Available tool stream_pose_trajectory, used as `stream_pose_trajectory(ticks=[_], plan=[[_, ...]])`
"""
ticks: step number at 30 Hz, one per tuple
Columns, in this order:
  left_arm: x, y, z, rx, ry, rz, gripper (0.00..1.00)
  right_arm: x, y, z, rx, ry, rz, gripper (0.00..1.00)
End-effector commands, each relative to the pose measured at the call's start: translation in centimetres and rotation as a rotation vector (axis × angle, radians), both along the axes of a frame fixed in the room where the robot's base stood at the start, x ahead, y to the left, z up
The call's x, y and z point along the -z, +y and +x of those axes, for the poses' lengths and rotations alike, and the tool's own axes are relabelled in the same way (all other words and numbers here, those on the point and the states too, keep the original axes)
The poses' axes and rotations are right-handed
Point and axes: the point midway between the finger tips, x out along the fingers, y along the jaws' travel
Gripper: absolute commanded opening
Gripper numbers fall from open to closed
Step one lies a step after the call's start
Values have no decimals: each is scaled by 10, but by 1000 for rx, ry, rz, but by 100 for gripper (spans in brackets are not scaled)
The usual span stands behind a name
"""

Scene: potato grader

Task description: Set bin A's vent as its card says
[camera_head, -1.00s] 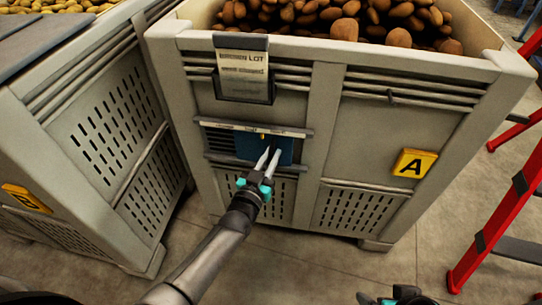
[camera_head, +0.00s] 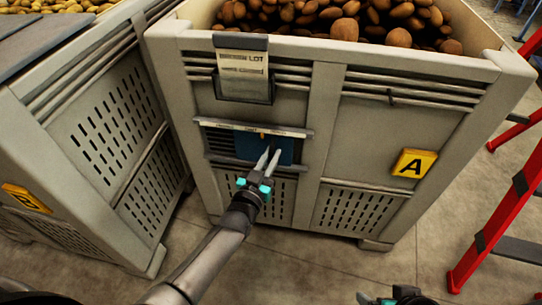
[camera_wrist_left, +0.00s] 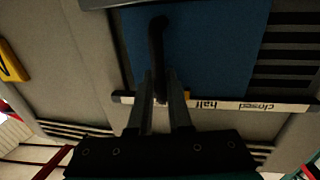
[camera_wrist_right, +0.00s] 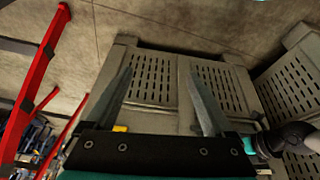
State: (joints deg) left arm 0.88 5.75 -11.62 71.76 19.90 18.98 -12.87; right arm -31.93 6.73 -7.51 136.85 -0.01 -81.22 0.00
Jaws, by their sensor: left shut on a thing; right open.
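Bin A (camera_head: 400,105) is a grey crate of potatoes with a yellow A plate (camera_head: 413,163). Its card (camera_head: 242,70) sits in a holder at the upper left of the front; "LOT" shows, but the smaller print is unreadable. Below it, the vent's blue shutter (camera_head: 286,152) covers the right part of the opening, with dark slats bare at left. The label strip (camera_wrist_left: 240,104) reads "closed" and "half"; a finger hides the rest. A yellow-orange pointer (camera_head: 262,135) stands just beyond "half", away from "closed". My left gripper (camera_head: 268,156) is shut on the shutter's black handle (camera_wrist_left: 157,40). My right gripper (camera_wrist_right: 160,95) is open and empty.
Another grey bin (camera_head: 90,130) of potatoes stands close on the left, leaving a narrow gap. A red ladder (camera_head: 500,210) stands at the right. The concrete floor (camera_head: 330,270) before bin A is clear apart from my arms.

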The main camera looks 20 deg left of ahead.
Motion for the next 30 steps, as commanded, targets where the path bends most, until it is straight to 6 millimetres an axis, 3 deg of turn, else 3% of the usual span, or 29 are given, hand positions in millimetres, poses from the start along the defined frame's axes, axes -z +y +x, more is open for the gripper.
stream_pose_trajectory(ticks=[5,13,18,30], plan=[[1,10,-2,0,3,3,0,-2,0,0,0,-2,0,88],[1,70,-8,-2,4,8,0,14,-1,-2,0,24,-5,88],[2,97,-11,-1,4,3,0,15,0,-1,-1,21,-3,88],[1,106,-12,-6,4,0,0,12,0,0,-1,19,-3,88]])
